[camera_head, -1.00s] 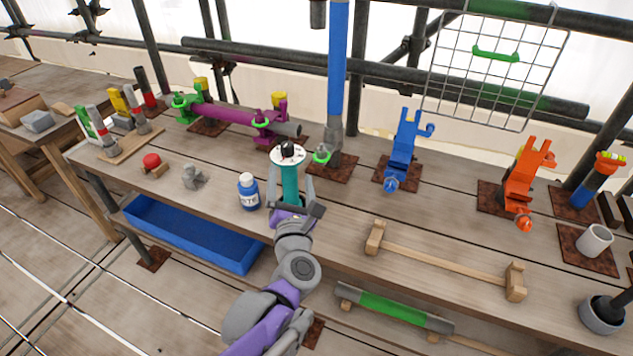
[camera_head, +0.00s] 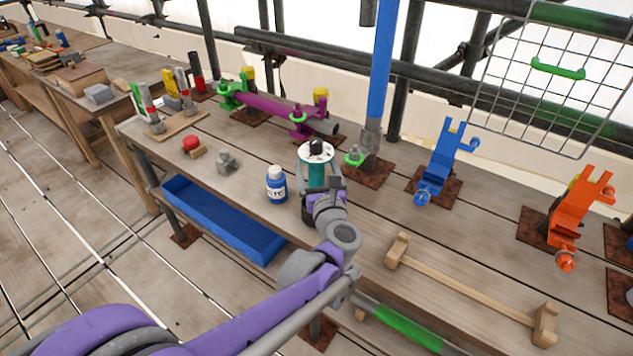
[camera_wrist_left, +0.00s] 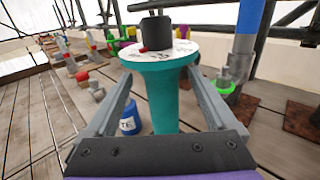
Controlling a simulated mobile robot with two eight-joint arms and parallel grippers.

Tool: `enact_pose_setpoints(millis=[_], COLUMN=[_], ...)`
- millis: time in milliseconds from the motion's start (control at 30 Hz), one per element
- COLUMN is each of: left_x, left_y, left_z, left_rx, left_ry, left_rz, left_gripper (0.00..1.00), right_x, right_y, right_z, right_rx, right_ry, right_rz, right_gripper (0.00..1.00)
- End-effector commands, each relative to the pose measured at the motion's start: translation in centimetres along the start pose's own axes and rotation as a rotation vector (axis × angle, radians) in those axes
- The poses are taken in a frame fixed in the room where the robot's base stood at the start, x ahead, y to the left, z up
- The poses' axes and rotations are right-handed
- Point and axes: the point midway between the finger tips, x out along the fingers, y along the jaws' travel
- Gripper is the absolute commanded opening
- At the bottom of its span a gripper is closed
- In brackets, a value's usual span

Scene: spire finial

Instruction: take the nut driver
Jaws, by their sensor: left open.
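A teal post (camera_head: 316,174) with a white marked disc and a black knob on top stands on the bench. My left gripper (camera_head: 319,178) is open, with one finger on each side of the post. In the left wrist view the teal post (camera_wrist_left: 166,98) rises between the two spread fingers of that gripper (camera_wrist_left: 161,80); small gaps show beside it. Upright handled tools (camera_head: 183,88) stand in a wooden board (camera_head: 172,130) at the bench's left end. I cannot tell which thing is the nut driver. My right gripper is out of view.
A white-capped blue bottle (camera_head: 276,187) stands just left of the post. A grey fitting (camera_head: 227,162) and red knob (camera_head: 191,143) lie farther left. Behind are a blue pole (camera_head: 381,65) and a purple clamped tube (camera_head: 268,106). A wooden mallet-like bar (camera_head: 470,288) lies right.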

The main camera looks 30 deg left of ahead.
Motion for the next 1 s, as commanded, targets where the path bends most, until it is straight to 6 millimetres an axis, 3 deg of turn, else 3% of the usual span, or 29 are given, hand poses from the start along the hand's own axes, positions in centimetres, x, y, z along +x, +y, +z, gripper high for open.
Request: enact_pose_setpoints(millis=[300,567,1000], left_x=[4.4,4.7,4.7], left_y=[-0.1,-0.1,-0.1], left_z=[0.3,0.2,0.3], left_rx=[0.001,0.000,0.001], left_ry=[-0.001,0.000,0.000], left_rz=[0.002,-0.001,-0.001], left_gripper=[0.90,0.88,0.09], right_x=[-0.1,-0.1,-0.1], right_y=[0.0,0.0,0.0], right_z=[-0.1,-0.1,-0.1], right_rx=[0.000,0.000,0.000], right_ry=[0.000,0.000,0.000], right_rz=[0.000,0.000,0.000], right_gripper=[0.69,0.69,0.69])
